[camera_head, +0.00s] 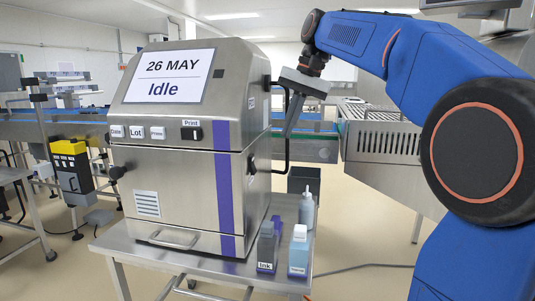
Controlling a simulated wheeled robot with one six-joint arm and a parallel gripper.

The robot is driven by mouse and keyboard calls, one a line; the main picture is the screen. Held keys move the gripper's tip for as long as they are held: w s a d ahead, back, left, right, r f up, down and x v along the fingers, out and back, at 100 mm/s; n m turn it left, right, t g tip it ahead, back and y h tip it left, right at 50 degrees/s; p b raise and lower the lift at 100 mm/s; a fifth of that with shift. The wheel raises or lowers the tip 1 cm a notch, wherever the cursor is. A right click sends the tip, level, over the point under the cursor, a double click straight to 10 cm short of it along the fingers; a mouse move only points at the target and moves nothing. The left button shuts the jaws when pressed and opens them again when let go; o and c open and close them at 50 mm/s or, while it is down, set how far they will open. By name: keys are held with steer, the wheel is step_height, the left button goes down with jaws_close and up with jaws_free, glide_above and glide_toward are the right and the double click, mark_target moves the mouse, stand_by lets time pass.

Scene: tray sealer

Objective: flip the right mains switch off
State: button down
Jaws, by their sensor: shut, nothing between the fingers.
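A steel printer (165,190) stands on a steel table, its screen (168,76) reading "26 MAY Idle". A black and white rocker marked Print (191,134) is on its front. I cannot make out a switch labelled mains; the printer's right side is seen at a steep slant, with small pale labels (251,163). My gripper (290,131) hangs from my blue arm beside that right side, fingers pointing down. Its fingers are together with nothing held. It overlaps the black side handle (286,158) in the picture; I cannot tell whether they touch.
An ink bottle (267,250), a bottle with blue liquid (299,252) and a grey bottle (306,210) stand on the table (190,260) right of the printer. A dark bin (304,180) is behind. A conveyor (380,135) is at the right. Floor shows at front right.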

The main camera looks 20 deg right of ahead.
mark_target(256, 170)
steer(key=shift+f, duration=0.1)
steer(key=w+a+f, duration=0.3)
steer(key=a+f, duration=0.3)
steer(key=f, duration=0.3)
steer(key=shift+w+a+f, duration=0.15)
steer(key=shift+w+f, duration=0.15)
steer(key=shift+f, duration=0.1)
steer(key=shift+a+f+y, duration=0.1)
steer(key=shift+a+y, duration=0.05)
steer(key=shift+y, duration=0.15)
stand_by(0.5)
steer(key=shift+r, duration=0.8)
